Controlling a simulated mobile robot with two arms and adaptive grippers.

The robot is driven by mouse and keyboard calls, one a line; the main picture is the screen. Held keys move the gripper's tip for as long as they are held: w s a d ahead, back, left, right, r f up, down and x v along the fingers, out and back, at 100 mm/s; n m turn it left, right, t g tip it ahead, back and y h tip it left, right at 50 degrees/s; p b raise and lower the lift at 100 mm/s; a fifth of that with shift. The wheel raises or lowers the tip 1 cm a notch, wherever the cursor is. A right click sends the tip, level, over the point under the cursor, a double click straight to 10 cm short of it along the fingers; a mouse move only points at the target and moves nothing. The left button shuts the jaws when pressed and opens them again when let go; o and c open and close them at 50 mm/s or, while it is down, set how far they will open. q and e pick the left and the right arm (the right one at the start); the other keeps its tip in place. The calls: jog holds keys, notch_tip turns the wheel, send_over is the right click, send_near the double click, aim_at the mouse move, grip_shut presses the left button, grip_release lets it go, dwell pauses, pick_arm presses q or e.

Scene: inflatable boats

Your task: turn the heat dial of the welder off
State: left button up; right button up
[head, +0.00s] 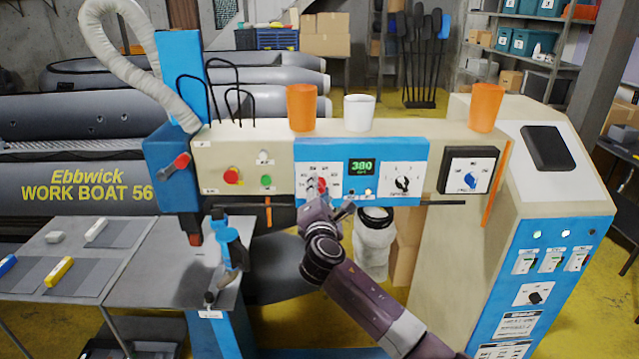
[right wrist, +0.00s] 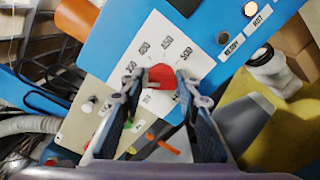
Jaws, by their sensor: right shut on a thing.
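The welder (head: 255,150) is a long beige console with a blue control panel (head: 405,155). Its green display (head: 362,167) reads 380. The heat dial (head: 321,183) sits at the left of this panel, partly hidden by my gripper in the head view. In the right wrist view the dial (right wrist: 162,77) is a red knob on a white plate with printed numbers around it. My right gripper (head: 330,204) reaches it from below. Its fingers (right wrist: 155,84) are shut on the dial, one on each side. The dial's exact pointing is hard to read. My left gripper is not in view.
Orange cups (head: 301,108) and a white cup (head: 359,113) stand on the console top. Another dial (head: 402,183) and a blue switch (head: 470,180) lie to the right. A red button (head: 232,175) lies left.

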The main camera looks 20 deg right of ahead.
jog(key=n, duration=1.2)
jog(key=shift+a+f+n, duration=0.1)
jog(key=shift+n, duration=0.3)
dwell(0.3)
jog(key=o, duration=1.2)
jog(key=shift+c, duration=0.2)
jog(key=v, duration=1.2)
